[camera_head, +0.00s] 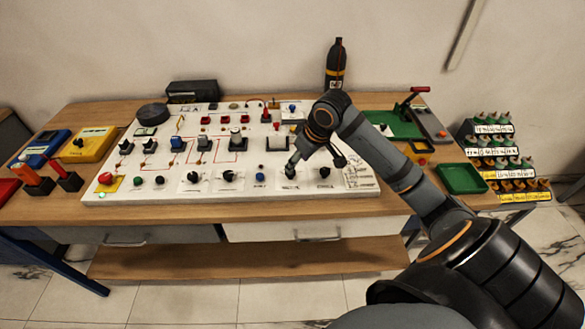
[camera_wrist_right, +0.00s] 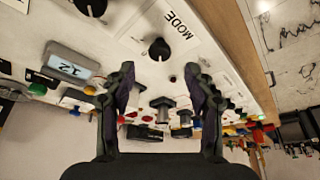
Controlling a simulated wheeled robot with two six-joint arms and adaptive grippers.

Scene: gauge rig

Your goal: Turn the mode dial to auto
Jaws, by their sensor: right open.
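The mode dial (camera_wrist_right: 159,48) is a round black knob on the white panel in the right wrist view, beside a label reading MODE. My right gripper (camera_wrist_right: 157,72) is open and empty. Its two dark fingers stand wide apart, and the dial shows between and just beyond their tips, with nothing gripped. In the head view my right gripper (camera_head: 316,162) hangs over the lower right part of the panel (camera_head: 150,195). Several black knobs line the panel's front there, and I cannot tell which is the mode dial. The dial's setting is too small to read. My left gripper is not in view.
A second black knob (camera_wrist_right: 90,6) and a grey display (camera_wrist_right: 68,68) are near the dial. Switches and buttons crowd the panel. A green tray (camera_head: 461,178) stands to the right, yellow (camera_head: 88,143) and blue (camera_head: 42,148) boxes to the left. A black bottle (camera_head: 336,68) stands behind.

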